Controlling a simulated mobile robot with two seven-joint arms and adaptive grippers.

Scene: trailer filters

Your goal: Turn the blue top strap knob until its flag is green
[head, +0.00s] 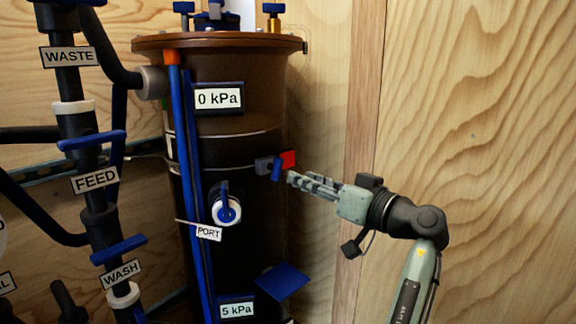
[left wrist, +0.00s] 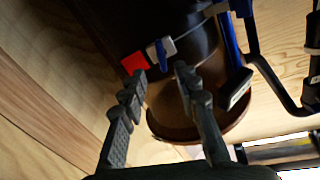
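The top strap knob (head: 277,168) is a small blue bar handle on the right side of the dark cylindrical vessel (head: 240,150), at the upper metal strap. Its flag (head: 288,158) is red. A grey clamp block sits beside the knob. My left gripper (head: 294,179) reaches in from the right, its fingertips just right of and slightly below the knob. In the left wrist view the fingers (left wrist: 161,74) are open, with a gap between them. The blue knob (left wrist: 181,68) shows close to the right fingertip and the red flag (left wrist: 135,63) near the left one; contact cannot be told. My right gripper is not seen.
Blue pipes (head: 183,190) run down the vessel's front. A white and blue port (head: 226,209) and a blue plate (head: 283,281) lie lower. Valves labelled WASTE, FEED and WASH stand at the left. Plywood walls (head: 480,120) are behind and right.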

